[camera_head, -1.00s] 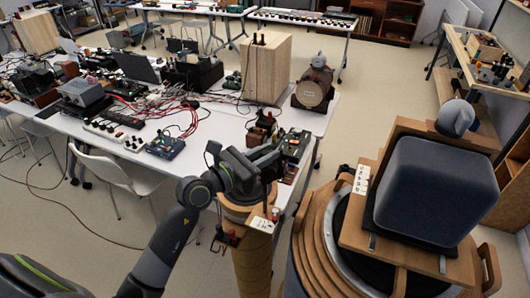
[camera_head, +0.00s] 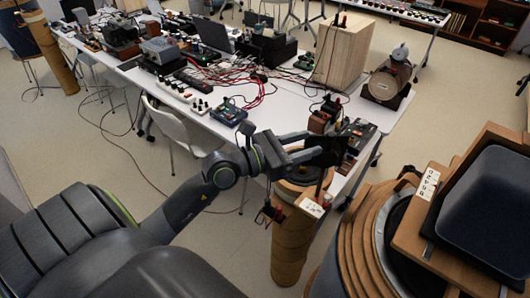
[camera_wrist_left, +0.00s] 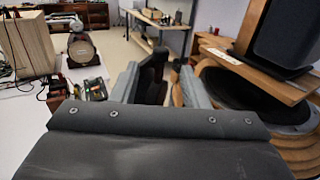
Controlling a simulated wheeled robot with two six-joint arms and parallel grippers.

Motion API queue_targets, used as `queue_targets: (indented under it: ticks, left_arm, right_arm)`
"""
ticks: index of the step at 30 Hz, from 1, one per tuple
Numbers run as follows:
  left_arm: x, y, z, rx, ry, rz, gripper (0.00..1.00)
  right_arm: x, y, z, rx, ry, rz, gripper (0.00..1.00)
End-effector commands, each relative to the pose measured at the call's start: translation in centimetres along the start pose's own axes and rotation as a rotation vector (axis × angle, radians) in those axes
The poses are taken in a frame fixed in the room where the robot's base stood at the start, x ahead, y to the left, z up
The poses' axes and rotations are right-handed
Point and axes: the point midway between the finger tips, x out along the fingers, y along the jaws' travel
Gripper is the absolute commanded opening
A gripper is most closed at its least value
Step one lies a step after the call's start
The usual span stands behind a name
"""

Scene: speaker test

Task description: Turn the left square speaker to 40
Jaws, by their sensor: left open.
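A large dark square speaker (camera_head: 490,210) sits on a wooden stand at the right edge, with a white label (camera_head: 428,183) on the stand's front-left. It also shows at the upper right of the left wrist view (camera_wrist_left: 285,30). My left gripper (camera_head: 328,154) is open above the top of a wooden column (camera_head: 291,240), which carries a small white label (camera_head: 312,207). In the left wrist view, a dark upright piece (camera_wrist_left: 152,75) shows between or behind the open jaws; contact cannot be told. My right gripper is out of view.
A white table (camera_head: 290,110) behind the column holds tangled cables, electronics, a wooden box (camera_head: 345,50) and a round wooden speaker (camera_head: 388,80). A white chair (camera_head: 175,125) stands at its front.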

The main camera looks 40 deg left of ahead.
Motion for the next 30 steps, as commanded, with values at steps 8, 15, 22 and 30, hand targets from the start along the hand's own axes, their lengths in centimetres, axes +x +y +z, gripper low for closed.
queue_targets:
  ticks: [8,15,22,30]
  left_arm:
    - [-4.5,-0.1,-0.1,0.003,0.006,-0.003,0.41]
    - [-7.8,-0.1,-0.1,0.002,0.007,-0.003,0.41]
    - [-9.7,0.0,0.0,0.001,0.003,-0.002,0.41]
    - [-10.1,-0.1,0.1,-0.001,0.000,-0.002,0.41]
  right_arm:
    - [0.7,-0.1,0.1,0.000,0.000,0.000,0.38]
    - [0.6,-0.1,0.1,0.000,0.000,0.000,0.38]
    - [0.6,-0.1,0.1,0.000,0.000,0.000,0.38]
    - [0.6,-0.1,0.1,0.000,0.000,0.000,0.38]
